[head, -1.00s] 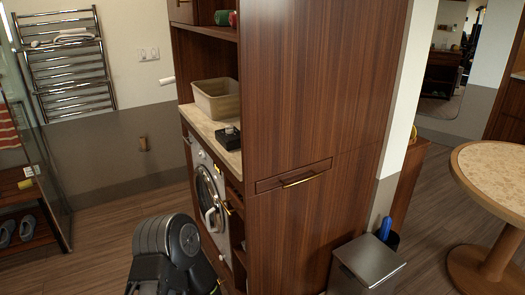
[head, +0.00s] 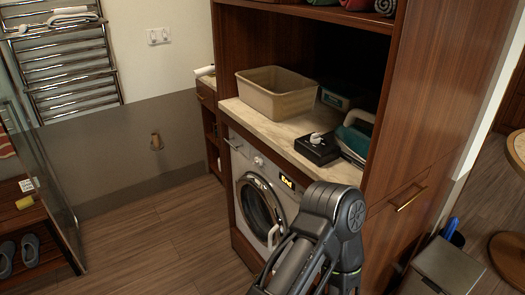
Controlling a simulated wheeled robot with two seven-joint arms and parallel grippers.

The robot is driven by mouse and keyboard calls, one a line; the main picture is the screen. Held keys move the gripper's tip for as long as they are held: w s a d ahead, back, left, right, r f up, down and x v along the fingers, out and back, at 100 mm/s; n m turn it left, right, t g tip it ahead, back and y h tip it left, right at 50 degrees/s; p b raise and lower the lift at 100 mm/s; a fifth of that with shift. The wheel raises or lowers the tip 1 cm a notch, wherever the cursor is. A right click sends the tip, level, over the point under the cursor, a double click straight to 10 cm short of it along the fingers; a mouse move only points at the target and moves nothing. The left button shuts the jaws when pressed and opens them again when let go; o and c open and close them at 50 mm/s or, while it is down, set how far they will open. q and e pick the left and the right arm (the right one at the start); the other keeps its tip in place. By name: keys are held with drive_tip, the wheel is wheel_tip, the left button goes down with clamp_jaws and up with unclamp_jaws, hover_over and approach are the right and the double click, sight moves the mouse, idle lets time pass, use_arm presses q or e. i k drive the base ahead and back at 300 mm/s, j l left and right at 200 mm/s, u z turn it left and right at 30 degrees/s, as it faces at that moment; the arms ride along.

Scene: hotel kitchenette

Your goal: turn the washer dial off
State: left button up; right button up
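The white front-loading washer (head: 248,163) stands under the stone counter, in the lower part of the wooden cabinet. A small round dial (head: 259,161) sits on its top panel, between the drawer handle on the left and a lit display (head: 287,182) on the right. The dial's setting is too small to read. The round door (head: 258,205) looks closed. One of my dark arms rises in front of the washer's right side and hides part of it. Neither gripper's fingers show, and nothing of mine is seen touching the dial.
On the counter (head: 270,127) are a beige bin (head: 275,94), a black box (head: 318,149) and an iron (head: 354,132). A metal trash bin (head: 442,272) stands at the lower right. The wooden floor left of the washer (head: 150,240) is clear.

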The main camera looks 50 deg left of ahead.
sight(258, 161)
drive_tip(key=k+j, duration=0.1)
drive_tip(key=j, duration=0.25)
drive_tip(key=k+j, duration=0.1)
drive_tip(key=j, duration=0.3)
drive_tip(key=k+j, duration=0.1)
drive_tip(key=j, duration=0.25)
drive_tip(key=k+j, duration=0.1)
drive_tip(key=j, duration=0.25)
drive_tip(key=k+j+z, duration=0.1)
drive_tip(key=j, duration=0.3)
